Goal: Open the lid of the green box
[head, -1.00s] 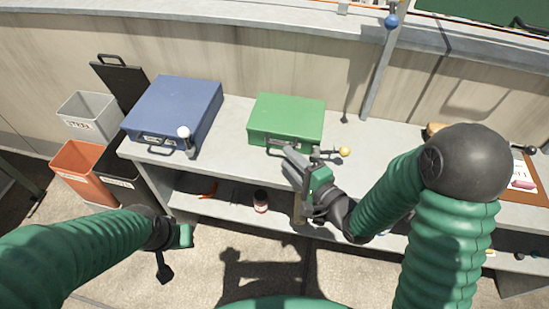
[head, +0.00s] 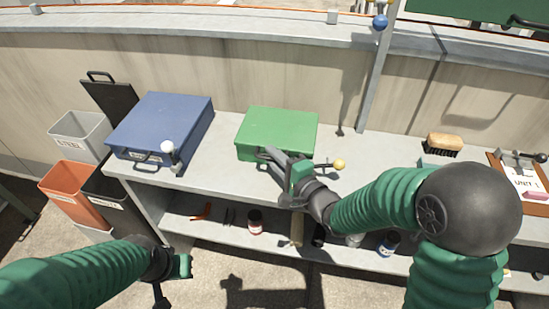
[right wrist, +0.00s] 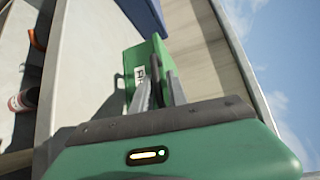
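The green box (head: 278,128) stands on the grey bench with its lid down. It also shows in the right wrist view (right wrist: 134,55), with a white label on its front. My right gripper (head: 268,153) is at the box's front face, with its fingers partly covering it.
A closed blue case (head: 165,120) stands left of the green box, with a white-knobbed lever (head: 167,147) before it. A yellow-knobbed lever (head: 339,164) is close right of my right gripper. A brush (head: 444,143) and a clipboard (head: 522,180) lie right. Bins (head: 82,190) stand left.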

